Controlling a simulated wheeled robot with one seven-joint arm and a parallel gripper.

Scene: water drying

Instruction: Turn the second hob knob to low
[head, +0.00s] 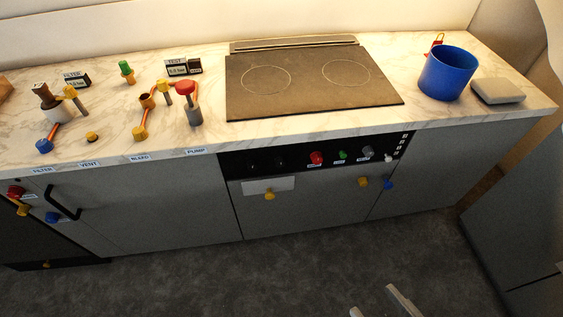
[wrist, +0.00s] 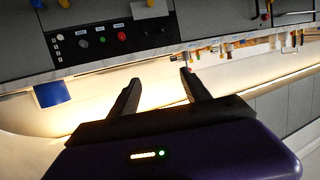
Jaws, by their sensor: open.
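The hob's dark control panel (head: 300,156) is on the cabinet front below the hob (head: 310,82). It carries a red knob (head: 317,158), a green knob (head: 342,155), a grey knob (head: 368,151) and a small white knob (head: 388,157). I cannot tell which is the second hob knob or read its setting. The wrist view shows the row turned over, with the red knob (wrist: 122,36) and green knob (wrist: 102,40). My gripper (wrist: 160,78) is open and empty, apart from the knobs. Two pale pieces at the head view's bottom edge look like its fingers.
A blue pot (head: 447,74) and a grey pad (head: 497,91) stand right of the hob. Valves, levers and labels crowd the left worktop (head: 110,115). Yellow knobs (head: 269,194) (head: 363,182) and a blue knob (head: 388,184) stick out below the panel. The floor (head: 250,275) in front is clear.

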